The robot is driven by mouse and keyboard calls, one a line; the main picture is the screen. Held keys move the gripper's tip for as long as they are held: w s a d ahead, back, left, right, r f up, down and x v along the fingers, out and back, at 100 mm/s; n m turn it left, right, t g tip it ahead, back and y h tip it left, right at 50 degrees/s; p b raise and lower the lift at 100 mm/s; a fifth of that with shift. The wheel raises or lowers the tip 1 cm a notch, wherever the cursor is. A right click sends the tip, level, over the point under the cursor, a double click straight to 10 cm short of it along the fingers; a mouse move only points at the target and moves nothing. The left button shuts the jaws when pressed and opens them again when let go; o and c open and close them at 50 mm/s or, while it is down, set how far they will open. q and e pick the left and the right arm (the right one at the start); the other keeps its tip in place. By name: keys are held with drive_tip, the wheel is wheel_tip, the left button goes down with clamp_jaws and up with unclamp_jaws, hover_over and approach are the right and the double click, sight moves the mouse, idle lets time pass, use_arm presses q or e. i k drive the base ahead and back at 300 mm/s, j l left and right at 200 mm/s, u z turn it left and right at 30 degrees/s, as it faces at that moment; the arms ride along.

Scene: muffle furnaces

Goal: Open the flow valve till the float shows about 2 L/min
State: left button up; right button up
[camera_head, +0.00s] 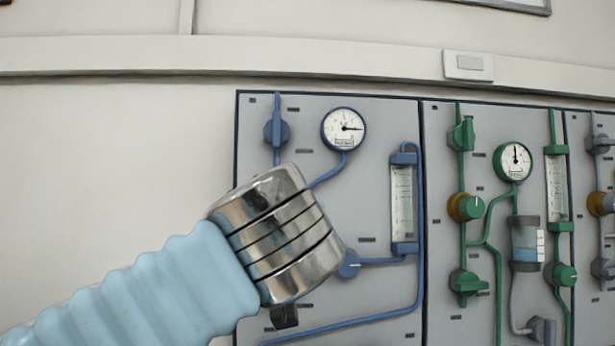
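A blue knob (349,265) with a pale, roughly horizontal mark sits on the left grey panel, just right of a banded chrome arm end. A short blue pipe joins it to the foot of the clear, blue-capped flow meter (403,205). The float and scale figures are too small to read. My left arm comes in from the lower left, with a pale blue ribbed sleeve and the chrome end covering part of the panel. No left fingers show clearly, and whether anything touches the knob is hidden. My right gripper is not in view.
A round gauge (344,128), its needle pointing right, and a blue valve (277,131) sit above the arm. A dark fitting or part (285,316) shows below the chrome end, its nature unclear. A green-piped panel (490,160) stands to the right. The wall at left is bare.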

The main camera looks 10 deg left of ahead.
sight(350, 267)
drive_tip(key=k+l, duration=0.2)
drive_tip(key=k, duration=0.3)
drive_tip(key=k+l, duration=0.2)
drive_tip(key=k, duration=0.25)
